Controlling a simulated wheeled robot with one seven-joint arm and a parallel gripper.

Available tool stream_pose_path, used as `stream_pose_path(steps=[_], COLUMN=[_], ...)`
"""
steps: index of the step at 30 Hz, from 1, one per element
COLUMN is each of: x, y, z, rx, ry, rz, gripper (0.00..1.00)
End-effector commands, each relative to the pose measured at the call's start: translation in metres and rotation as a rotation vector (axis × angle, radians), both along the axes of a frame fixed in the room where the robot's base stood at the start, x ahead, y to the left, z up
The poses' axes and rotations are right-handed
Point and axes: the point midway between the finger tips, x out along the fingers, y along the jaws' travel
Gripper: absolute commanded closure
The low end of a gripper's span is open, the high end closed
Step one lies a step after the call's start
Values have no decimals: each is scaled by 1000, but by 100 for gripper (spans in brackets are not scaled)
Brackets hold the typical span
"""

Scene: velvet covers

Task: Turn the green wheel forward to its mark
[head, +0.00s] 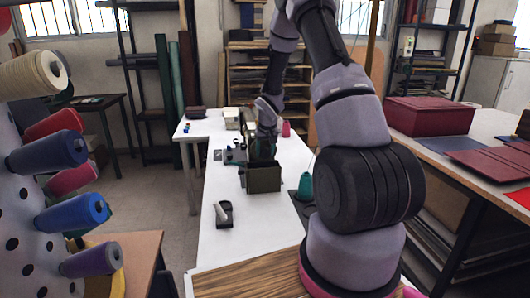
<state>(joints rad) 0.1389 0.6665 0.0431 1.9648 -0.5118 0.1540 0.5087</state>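My arm reaches from the right front over the white table (235,240). My gripper (263,143) is far down the table, pointing down above or behind a dark olive-green box (263,179). It is small and dark there, and I cannot tell whether its fingers are open or shut, or touch anything. A small grey machine with teal parts (235,155) stands just left of the gripper. I cannot clearly make out the green wheel or its mark; the gripper and box may hide them.
A teal thread cone (305,187) stands right of the box. A small black holder with a white roll (223,214) lies nearer. A rack of thread spools (45,152) is close on the left. A right-hand table carries a dark red box (428,116). The white table's near middle is mostly clear.

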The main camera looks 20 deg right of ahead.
Motion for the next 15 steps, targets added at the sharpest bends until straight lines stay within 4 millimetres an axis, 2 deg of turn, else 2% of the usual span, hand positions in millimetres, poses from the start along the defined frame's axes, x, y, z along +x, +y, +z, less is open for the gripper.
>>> stream_pose_path(steps=[15], x=[1], y=[5], z=[0], rx=[-111], ry=[22], rz=[7], gripper=[99])
